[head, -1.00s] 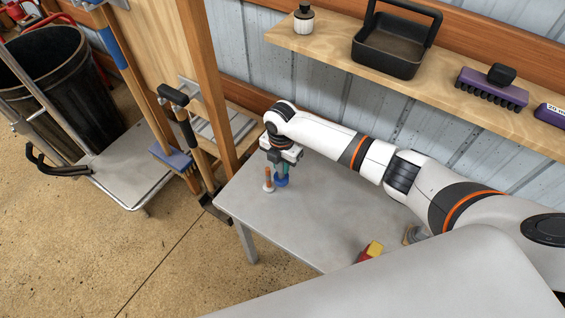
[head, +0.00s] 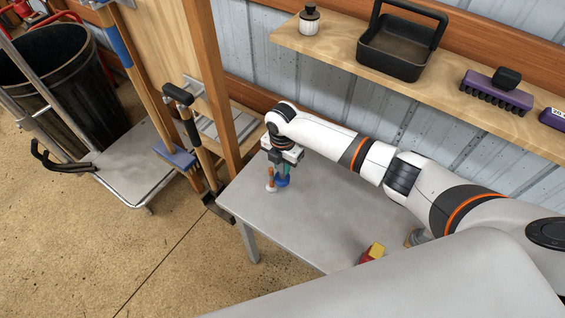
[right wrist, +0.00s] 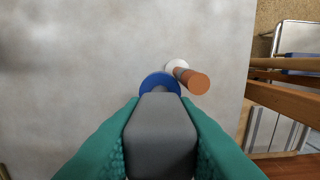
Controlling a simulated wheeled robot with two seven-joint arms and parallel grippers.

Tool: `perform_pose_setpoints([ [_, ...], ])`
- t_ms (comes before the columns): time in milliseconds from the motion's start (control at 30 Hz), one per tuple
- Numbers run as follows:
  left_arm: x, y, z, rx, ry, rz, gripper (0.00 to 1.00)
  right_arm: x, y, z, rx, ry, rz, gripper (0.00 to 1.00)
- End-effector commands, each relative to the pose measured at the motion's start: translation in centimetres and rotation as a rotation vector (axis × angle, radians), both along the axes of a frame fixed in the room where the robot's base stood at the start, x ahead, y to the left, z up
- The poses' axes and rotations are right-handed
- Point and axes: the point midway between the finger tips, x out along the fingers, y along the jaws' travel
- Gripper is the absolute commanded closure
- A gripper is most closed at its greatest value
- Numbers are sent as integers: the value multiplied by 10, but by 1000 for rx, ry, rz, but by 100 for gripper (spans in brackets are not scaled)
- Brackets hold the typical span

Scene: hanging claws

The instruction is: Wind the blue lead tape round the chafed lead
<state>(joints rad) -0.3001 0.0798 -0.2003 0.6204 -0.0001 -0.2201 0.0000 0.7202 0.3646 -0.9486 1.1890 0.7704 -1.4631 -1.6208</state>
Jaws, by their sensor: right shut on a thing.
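My right gripper (head: 283,170) points down over the far left part of the grey table (head: 300,215). In the right wrist view its teal fingers (right wrist: 160,140) are shut on a grey block-shaped piece with a blue disc below it, which looks like the blue lead tape (right wrist: 160,81). The blue part also shows low at the tabletop in the head view (head: 284,181). Just beside it stands a thin post with an orange-brown top (right wrist: 198,83) and a white base, perhaps the chafed lead; it also shows in the head view (head: 271,177). Whether tape and post touch is unclear. My left gripper is out of view.
A red and yellow object (head: 373,251) sits at the table's near edge. A wooden shelf (head: 440,85) behind holds a black caddy (head: 395,50), a purple brush (head: 497,93) and a small bottle (head: 309,20). Long-handled tools lean against a post at left. The table's middle is clear.

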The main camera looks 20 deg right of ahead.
Motion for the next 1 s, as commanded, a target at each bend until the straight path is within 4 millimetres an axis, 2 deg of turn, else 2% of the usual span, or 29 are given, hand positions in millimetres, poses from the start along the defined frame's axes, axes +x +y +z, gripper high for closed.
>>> perform_pose_setpoints([
  [267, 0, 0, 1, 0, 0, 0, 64, -1, -2, 0, -1, 1, -1, 100],
  [1000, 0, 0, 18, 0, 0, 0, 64, -10, -38, 1, -1, 2, -1, 100],
])
